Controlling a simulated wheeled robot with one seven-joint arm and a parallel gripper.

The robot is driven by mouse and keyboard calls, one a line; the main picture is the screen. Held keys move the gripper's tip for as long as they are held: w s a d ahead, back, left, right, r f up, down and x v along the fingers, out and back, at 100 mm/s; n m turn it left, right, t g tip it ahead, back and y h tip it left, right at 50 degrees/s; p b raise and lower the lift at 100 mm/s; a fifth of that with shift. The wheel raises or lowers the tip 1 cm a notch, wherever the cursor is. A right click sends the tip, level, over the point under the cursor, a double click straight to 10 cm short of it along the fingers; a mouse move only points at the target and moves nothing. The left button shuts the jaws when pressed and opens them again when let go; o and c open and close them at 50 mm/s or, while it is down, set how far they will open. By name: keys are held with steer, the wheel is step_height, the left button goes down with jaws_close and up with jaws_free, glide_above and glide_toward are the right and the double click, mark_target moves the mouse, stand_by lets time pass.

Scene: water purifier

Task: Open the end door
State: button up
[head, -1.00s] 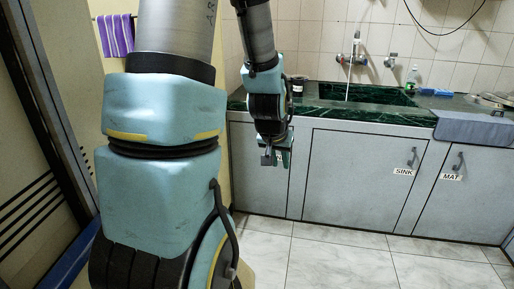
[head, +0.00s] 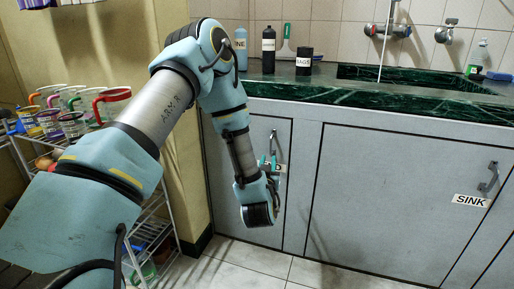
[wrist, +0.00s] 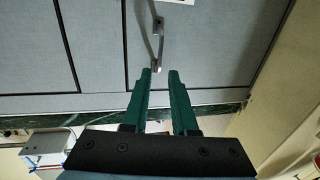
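The end door (head: 222,160) is the grey cabinet door at the left end of the counter, beside the wall, and it is closed. Its metal handle (head: 273,143) stands upright near the door's right edge. A white label (head: 281,168) below it is mostly hidden by my gripper. My gripper (head: 268,160) is in front of the door at the handle's lower part. In the wrist view, which is turned over, the green fingers of my gripper (wrist: 160,72) are apart. One end of the handle (wrist: 157,42) shows between the fingertips; I cannot tell whether they touch it.
The sink door (head: 370,190) is to the right, labelled SINK. The green counter (head: 300,90) holds bottles and a dark cup (head: 304,62). A wire rack (head: 150,225) with several mugs stands at the left by the wall. The tiled floor (head: 275,262) is clear.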

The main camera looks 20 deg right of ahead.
mark_target(271, 147)
steer(key=x, duration=1)
steer(key=shift+w+d+r+b, duration=0.1)
steer(key=shift+w+d+b, duration=0.05)
steer(key=shift+w+b, duration=0.15)
steer(key=shift+s, duration=0.1)
steer(key=shift+c, duration=0.3)
jaws_close()
stand_by(0.6)
